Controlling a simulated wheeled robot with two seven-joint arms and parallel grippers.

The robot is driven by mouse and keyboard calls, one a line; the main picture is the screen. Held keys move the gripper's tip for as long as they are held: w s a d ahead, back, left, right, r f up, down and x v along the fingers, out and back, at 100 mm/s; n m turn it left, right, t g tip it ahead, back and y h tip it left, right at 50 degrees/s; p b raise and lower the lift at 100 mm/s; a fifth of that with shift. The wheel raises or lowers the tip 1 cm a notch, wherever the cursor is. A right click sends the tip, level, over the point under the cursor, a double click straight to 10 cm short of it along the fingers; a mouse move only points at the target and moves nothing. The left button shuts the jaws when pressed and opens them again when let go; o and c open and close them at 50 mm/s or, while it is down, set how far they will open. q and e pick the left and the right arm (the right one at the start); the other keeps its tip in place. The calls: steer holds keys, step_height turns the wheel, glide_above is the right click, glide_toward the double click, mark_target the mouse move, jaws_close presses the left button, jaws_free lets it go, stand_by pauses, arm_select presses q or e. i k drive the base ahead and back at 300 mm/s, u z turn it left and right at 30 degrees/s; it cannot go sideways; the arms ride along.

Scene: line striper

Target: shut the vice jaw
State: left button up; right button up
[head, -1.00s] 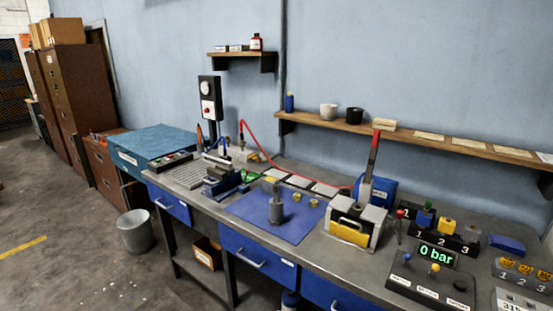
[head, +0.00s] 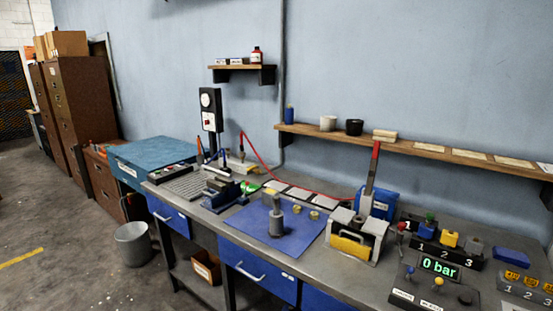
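A small dark blue bench vice (head: 222,198) stands on the grey workbench, left of the blue mat (head: 262,232). It is small in the head view, and I cannot tell how far its jaw is open. Neither of my grippers shows in the head view.
A grey cylindrical piece (head: 276,222) stands on the mat near brass-coloured parts. A red-handled lever device (head: 357,236) stands to its right. The control box display (head: 439,267) reads 0 bar. A red hose (head: 262,158) crosses behind. A bin (head: 132,246) stands on the floor.

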mark_target(217, 188)
steer(key=u, duration=0.9)
steer(key=i, duration=0.6)
steer(key=z, duration=1.05)
